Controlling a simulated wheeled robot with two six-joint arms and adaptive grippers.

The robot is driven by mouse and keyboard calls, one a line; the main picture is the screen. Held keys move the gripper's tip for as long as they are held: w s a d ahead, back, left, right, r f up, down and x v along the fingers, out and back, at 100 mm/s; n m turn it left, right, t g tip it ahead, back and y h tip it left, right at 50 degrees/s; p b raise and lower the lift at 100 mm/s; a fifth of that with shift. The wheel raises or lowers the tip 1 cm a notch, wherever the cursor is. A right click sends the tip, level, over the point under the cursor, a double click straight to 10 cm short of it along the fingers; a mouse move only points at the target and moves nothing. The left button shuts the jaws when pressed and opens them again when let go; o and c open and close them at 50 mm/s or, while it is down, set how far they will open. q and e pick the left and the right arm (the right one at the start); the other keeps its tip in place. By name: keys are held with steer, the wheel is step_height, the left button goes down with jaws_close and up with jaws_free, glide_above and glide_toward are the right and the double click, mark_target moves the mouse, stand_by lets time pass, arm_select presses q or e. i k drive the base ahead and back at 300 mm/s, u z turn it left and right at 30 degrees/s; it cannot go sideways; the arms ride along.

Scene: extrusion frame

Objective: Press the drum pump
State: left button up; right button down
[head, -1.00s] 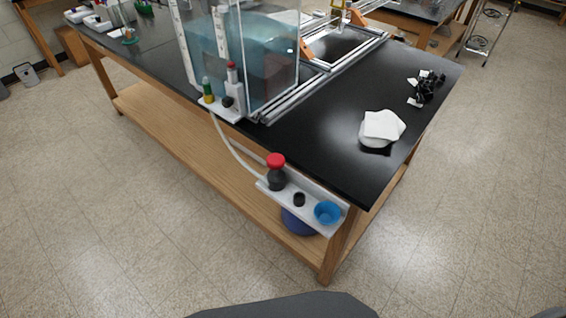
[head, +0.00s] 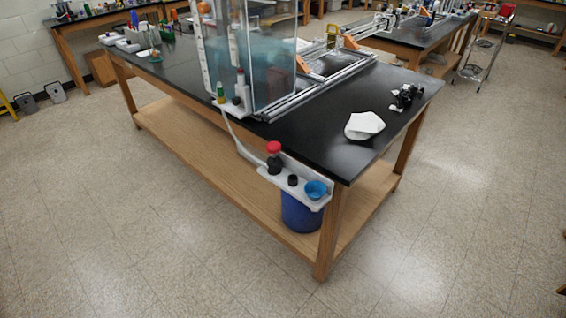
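A blue drum (head: 301,212) stands on the wooden lower shelf at the near corner of the bench. Above it a white ledge (head: 297,190) is fixed along the bench side. On the ledge are a dark bottle-like piece with a red top (head: 274,149), a small black cap (head: 293,180) and a blue cup or funnel (head: 316,189). A pale hose (head: 239,143) runs from the ledge up to the tank. I cannot tell which of these pieces is the pump. Neither of my grippers is in view.
The black bench top (head: 315,140) carries a glass tank (head: 261,60) in an extrusion frame, a crumpled white cloth (head: 364,125) and small black parts (head: 407,95). A wire cart (head: 485,55) stands far right. The floor (head: 120,240) in front is clear.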

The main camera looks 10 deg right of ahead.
mark_target(274, 147)
steer(key=u, duration=0.15)
steer(key=i, duration=1.2)
steer(key=z, duration=0.15)
